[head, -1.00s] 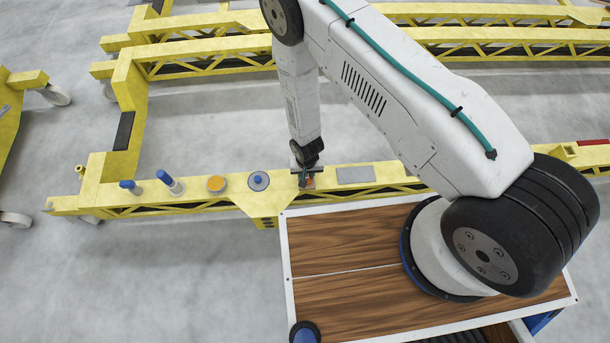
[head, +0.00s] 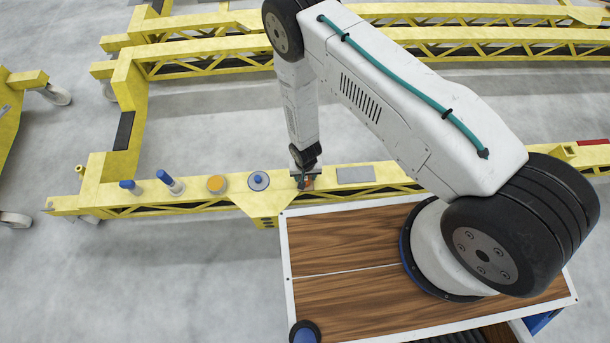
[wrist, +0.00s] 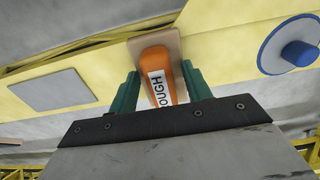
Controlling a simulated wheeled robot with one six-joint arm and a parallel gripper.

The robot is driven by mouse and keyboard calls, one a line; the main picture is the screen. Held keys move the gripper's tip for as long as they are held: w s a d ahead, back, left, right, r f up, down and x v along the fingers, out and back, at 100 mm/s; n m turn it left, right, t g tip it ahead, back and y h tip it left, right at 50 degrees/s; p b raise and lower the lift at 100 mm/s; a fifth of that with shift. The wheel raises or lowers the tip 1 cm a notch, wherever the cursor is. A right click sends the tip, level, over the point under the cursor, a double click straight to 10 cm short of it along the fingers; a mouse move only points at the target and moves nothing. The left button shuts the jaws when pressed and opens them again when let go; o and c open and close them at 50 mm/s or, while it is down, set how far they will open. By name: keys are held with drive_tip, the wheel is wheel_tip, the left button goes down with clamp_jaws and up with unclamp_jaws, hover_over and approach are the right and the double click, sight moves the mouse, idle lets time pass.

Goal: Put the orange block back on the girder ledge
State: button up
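The near end of the block is hidden by the gripper body. In the head view my gripper (head: 303,180) is low over the ledge, with a bit of orange beside it.
A grey plate (head: 355,174) lies on the ledge right of my gripper. To the left stand a blue-knobbed disc (head: 258,180), an orange-topped round piece (head: 216,184) and two blue-capped cylinders (head: 170,182). A wood-topped deck (head: 340,240) is in front.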

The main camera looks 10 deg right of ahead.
drive_tip(key=shift+r, duration=0.1)
wheel_tip(320, 180, up, 12)
idle(0.5)
drive_tip(key=w+d+r, duration=0.1)
drive_tip(key=w+r, duration=0.2)
drive_tip(key=r, duration=0.6)
drive_tip(key=w+d+r, duration=0.2)
drive_tip(key=r, duration=0.7)
drive_tip(key=w+d+r, duration=0.1)
drive_tip(key=w+r, duration=0.2)
drive_tip(key=r, duration=0.5)
drive_tip(key=s+d+r, duration=0.1)
drive_tip(key=d+r, duration=0.2)
drive_tip(key=r, duration=0.4)
drive_tip(key=s+d+r, duration=0.2)
drive_tip(key=r, duration=0.4)
drive_tip(key=s+d+r+t, duration=0.1)
drive_tip(key=s+d+r, duration=0.25)
drive_tip(key=r, duration=0.35)
drive_tip(key=s+d+r, duration=0.3)
drive_tip(key=s+r, duration=0.1)
drive_tip(key=r, duration=0.2)
drive_tip(key=s+d+r, duration=0.2)
drive_tip(key=s+r, duration=0.2)
drive_tip(key=s, duration=0.4)
drive_tip(key=s+d+r, duration=0.3)
drive_tip(key=s, duration=0.5)
drive_tip(key=shift+r, duration=0.4)
drive_tip(key=shift+d, duration=0.1)
